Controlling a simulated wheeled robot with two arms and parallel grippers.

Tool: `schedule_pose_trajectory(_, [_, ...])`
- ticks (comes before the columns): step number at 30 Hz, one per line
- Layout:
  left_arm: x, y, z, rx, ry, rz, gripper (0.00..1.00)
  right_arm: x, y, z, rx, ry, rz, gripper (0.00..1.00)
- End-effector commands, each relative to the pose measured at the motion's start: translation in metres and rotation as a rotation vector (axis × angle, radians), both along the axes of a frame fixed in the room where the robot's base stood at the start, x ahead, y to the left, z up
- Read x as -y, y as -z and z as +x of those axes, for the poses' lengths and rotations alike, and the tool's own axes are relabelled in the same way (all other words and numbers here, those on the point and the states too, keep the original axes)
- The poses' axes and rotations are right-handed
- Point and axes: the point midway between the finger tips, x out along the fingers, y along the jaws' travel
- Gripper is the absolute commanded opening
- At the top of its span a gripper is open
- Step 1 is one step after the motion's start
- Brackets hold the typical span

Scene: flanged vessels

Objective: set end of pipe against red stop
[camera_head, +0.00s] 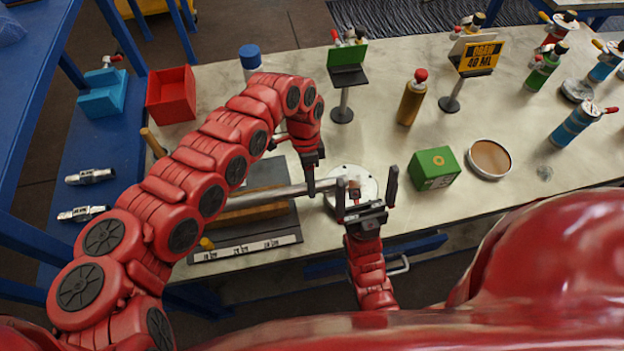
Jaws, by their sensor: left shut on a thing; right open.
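A grey metal pipe (270,196) lies nearly level above a dark fixture with a wooden block (250,212). My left gripper (311,178) is shut on the pipe near its right end, reaching down from above. My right gripper (366,188) is open, with its fingers pointing up, just right of the pipe's right end. A small reddish piece (354,188) shows between the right fingers, by a white round plate (368,182). I cannot tell whether it is the red stop, or whether the pipe end touches it. My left arm hides part of the fixture.
A labelled strip (245,248) runs along the fixture's front. A green box (434,168) and a round dish (489,159) stand to the right. A red bin (171,95) and a brown bottle (412,98) stand further back.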

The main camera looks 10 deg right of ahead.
Motion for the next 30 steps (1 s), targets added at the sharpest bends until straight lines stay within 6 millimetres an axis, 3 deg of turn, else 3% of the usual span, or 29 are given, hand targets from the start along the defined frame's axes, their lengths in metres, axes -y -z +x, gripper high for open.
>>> schedule_pose_trajectory(20, [-0.019,-0.002,0.0,0.0,-0.002,0.002,0.0,0.0,-0.017,0.0,0.0,0.0,0.0,1.0])
schedule_pose_trajectory(21, [-0.019,-0.001,0.0,0.001,-0.002,0.002,0.46,0.0,-0.016,0.0,0.0,0.0,0.0,1.0])
schedule_pose_trajectory(26, [-0.018,-0.001,0.0,0.001,-0.001,0.0,0.75,0.0,-0.015,0.0,0.0,0.0,0.0,1.0])
schedule_pose_trajectory(30, [-0.018,-0.001,0.0,0.0,-0.001,0.0,0.76,0.0,-0.015,0.0,0.0,0.0,0.0,1.0])
